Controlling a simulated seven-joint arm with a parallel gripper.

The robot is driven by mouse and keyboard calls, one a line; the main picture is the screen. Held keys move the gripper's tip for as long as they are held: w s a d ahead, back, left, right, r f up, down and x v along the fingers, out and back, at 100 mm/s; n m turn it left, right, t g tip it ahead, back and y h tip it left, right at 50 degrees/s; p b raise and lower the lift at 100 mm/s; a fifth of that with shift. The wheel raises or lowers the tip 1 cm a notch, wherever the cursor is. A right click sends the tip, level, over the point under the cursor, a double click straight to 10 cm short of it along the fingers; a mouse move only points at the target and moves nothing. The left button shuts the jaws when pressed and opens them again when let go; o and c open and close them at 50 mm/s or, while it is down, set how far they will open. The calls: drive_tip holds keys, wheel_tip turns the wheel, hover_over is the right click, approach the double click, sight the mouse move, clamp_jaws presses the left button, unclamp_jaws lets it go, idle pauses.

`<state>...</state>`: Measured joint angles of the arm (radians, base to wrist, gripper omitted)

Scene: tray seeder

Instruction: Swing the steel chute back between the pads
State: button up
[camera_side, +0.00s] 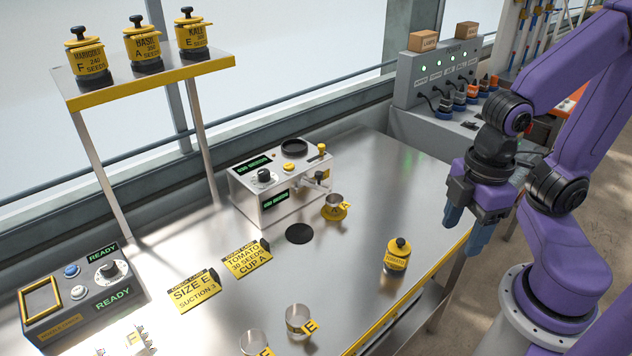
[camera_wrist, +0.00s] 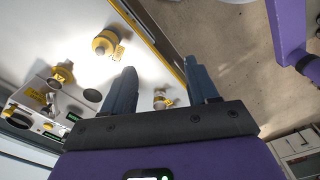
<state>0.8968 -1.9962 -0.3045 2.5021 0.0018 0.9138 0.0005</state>
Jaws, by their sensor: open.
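A white seed counter (camera_side: 268,207) stands at the back of the table. Small steel parts, apparently the steel chute (camera_side: 318,180), jut from its right front side; I cannot make out the pads or the chute's exact angle. A cup tagged A (camera_side: 334,207) stands just below that side. My gripper (camera_side: 466,228) is open and empty above the table's right edge, well apart from the counter. In the wrist view the counter (camera_wrist: 38,118) lies at lower left, outside the fingers, with cup A (camera_wrist: 58,78) beside it.
A yellow TOMATO jar (camera_side: 397,257) stands between my gripper and the counter, near the front edge. Two cups tagged E (camera_side: 298,318) stand toward the front. A black disc (camera_side: 299,233) and yellow cards (camera_side: 194,291) lie on the table. A shelf (camera_side: 150,80) with jars rises at left.

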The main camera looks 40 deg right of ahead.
drive_tip(key=shift+c, duration=0.3)
drive_tip(key=shift+w+a, duration=0.1)
drive_tip(key=shift+c, duration=0.7)
drive_tip(key=w+a+r, duration=0.2)
drive_tip(key=w, duration=0.3)
drive_tip(key=w+a+r, duration=0.2)
drive_tip(key=w, duration=0.4)
wheel_tip(320, 180, up, 2)
drive_tip(key=m, duration=0.1)
hover_over(319, 173)
wheel_tip(319, 173, down, 16)
drive_tip(key=shift+w+d+f, duration=0.1)
drive_tip(key=shift+f, duration=0.15)
clamp_jaws()
